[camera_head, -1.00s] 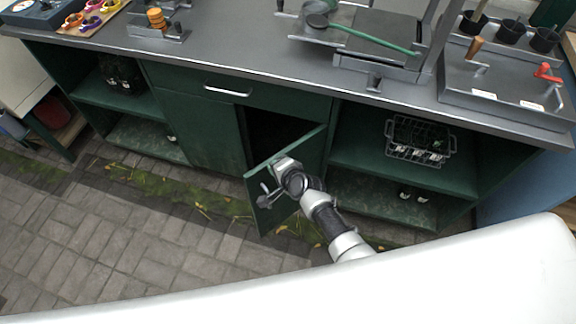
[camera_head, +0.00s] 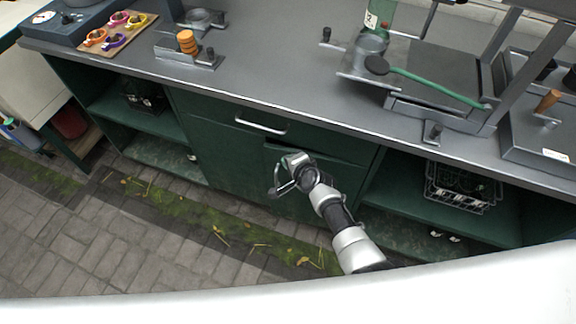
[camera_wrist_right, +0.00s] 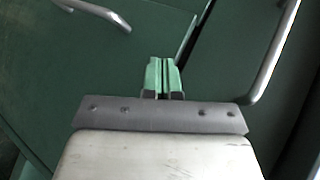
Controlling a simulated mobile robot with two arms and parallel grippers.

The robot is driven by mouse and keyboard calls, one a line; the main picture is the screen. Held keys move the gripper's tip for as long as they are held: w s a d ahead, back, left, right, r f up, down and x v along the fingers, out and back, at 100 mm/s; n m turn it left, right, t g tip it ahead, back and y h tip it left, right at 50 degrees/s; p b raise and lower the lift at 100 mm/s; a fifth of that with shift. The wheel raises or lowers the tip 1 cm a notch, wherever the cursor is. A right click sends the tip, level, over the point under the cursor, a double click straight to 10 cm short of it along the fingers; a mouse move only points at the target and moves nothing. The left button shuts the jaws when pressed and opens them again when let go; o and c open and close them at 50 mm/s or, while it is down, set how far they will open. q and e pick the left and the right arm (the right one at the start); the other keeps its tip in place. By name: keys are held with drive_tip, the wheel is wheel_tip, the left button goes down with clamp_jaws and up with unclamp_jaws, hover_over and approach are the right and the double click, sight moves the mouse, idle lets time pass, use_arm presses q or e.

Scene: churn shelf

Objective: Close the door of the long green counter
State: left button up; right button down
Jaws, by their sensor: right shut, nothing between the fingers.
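The long green counter (camera_head: 222,150) runs across the head view under a grey worktop. Its door (camera_head: 347,182), hinged at the right, stands close to the counter front. A slight gap may be left at its top and left edges; I cannot tell if it is fully flush. My right gripper (camera_head: 280,182) is in front of the door's left part, and my wrist partly hides that area. In the right wrist view the green fingertips (camera_wrist_right: 163,75) are together with nothing between them, close to green panels. A metal handle (camera_wrist_right: 275,55) shows at right. My left gripper is out of view.
A drawer with a handle (camera_head: 261,125) is above the door. Open shelves flank the cupboard; the right one holds a wire basket (camera_head: 460,188). Tools and fixtures stand on the worktop (camera_head: 290,75). The paved floor (camera_head: 120,235) in front is clear.

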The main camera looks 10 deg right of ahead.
drive_tip(key=shift+w+d, duration=0.1)
drive_tip(key=shift+w, duration=0.55)
drive_tip(key=p+v, duration=0.3)
drive_tip(key=v, duration=0.7)
drive_tip(key=s+d+f+n+g+h, duration=0.1)
drive_tip(key=s+d+f+n+g, duration=0.25)
drive_tip(key=s+f, duration=0.6)
drive_tip(key=s+d+f+n+g+h, duration=0.2)
drive_tip(key=s+f+n, duration=0.2)
drive_tip(key=s+f, duration=0.6)
drive_tip(key=s+d+f+n+g, duration=0.1)
drive_tip(key=s+d+f+n, duration=0.1)
drive_tip(key=s, duration=0.5)
drive_tip(key=s+d+f+n+g+h, duration=0.1)
drive_tip(key=s+d+f+n+g, duration=0.1)
drive_tip(key=s, duration=0.6)
drive_tip(key=s+d+f+n+g+h, duration=0.1)
drive_tip(key=s+d+f+n, duration=0.3)
drive_tip(key=s+f, duration=0.2)
drive_tip(key=shift+s+d, duration=0.3)
drive_tip(key=shift+s, duration=0.9)
